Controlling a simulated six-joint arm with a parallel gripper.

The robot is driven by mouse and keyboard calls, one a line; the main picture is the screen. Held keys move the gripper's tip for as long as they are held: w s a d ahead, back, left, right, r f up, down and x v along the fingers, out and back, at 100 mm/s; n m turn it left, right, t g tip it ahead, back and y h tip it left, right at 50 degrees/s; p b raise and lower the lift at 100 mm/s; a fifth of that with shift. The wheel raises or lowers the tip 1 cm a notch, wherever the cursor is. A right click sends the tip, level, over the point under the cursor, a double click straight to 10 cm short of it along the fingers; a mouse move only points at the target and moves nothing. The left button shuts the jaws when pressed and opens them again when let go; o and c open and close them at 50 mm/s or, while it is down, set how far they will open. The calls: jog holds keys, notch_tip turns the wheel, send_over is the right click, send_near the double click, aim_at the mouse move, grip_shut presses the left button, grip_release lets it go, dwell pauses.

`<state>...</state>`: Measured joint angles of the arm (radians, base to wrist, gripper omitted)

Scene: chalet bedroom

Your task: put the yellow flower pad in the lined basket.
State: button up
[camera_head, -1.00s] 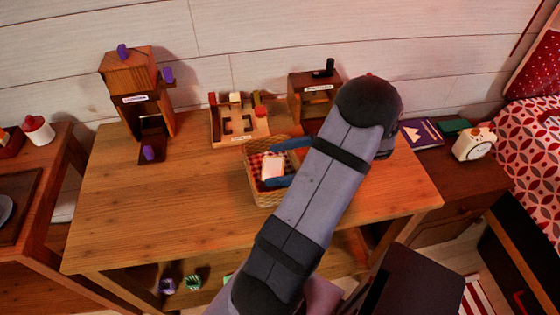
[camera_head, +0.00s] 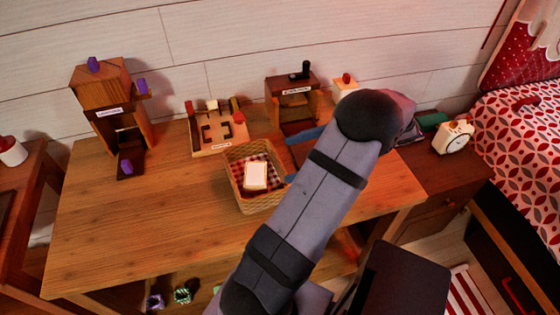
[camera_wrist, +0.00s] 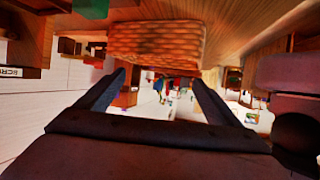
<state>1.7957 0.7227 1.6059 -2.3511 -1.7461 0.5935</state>
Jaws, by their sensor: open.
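The wicker basket (camera_head: 263,203) with red-checked lining stands on the wooden desk. A pale, cream-white pad (camera_head: 256,176) lies inside it on the lining. A flower or yellow on it cannot be made out in this view. My gripper (camera_head: 298,157) is just right of the basket, its blue fingers apart and nothing visible between them. My forearm hides part of the gripper. In the wrist view the basket's woven side (camera_wrist: 156,42) is ahead of the open fingers (camera_wrist: 158,82), and the pad is not visible.
A wooden tower with purple knobs (camera_head: 112,110) stands at back left. A wooden tray with cut-outs (camera_head: 218,130) and a small wooden box (camera_head: 292,98) stand behind the basket. A white clock (camera_head: 454,135) is far right. The desk's left front (camera_head: 130,230) is clear.

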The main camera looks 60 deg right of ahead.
jog(key=shift+v, duration=1.1)
jog(key=w+d+r+h+p, duration=0.1)
jog(key=w+d+r+h, duration=0.15)
jog(key=w, duration=0.55)
jog(key=w+d+r+t+h+p, duration=0.1)
jog(key=w+r+p, duration=0.15)
jog(key=w, duration=0.55)
jog(key=w+d+r+h+p, duration=0.1)
jog(key=w+r+h, duration=0.15)
jog(key=w, duration=0.55)
jog(key=w+a+r+m+g+h+p, duration=0.1)
jog(key=w+a+r+m+h+p, duration=0.3)
jog(key=w, duration=0.7)
jog(key=s+a+f+m+g+y+p, duration=0.1)
jog(key=s+a+f+g, duration=0.15)
jog(key=a, duration=0.65)
jog(key=s+a+f+g+p, duration=0.1)
jog(key=s+a+g+p, duration=0.2)
jog(key=a, duration=0.5)
jog(key=s+a+f+m+g+y, duration=0.1)
jog(key=s+a+f+g, duration=0.15)
jog(key=s+a, duration=0.45)
jog(key=s+a+g+y+p, duration=0.1)
jog(key=s+a+g, duration=0.2)
jog(key=s+a, duration=0.6)
jog(key=a, duration=0.3)
jog(key=shift+g+y+p, duration=0.3)
jog(key=shift+g+y, duration=0.1)
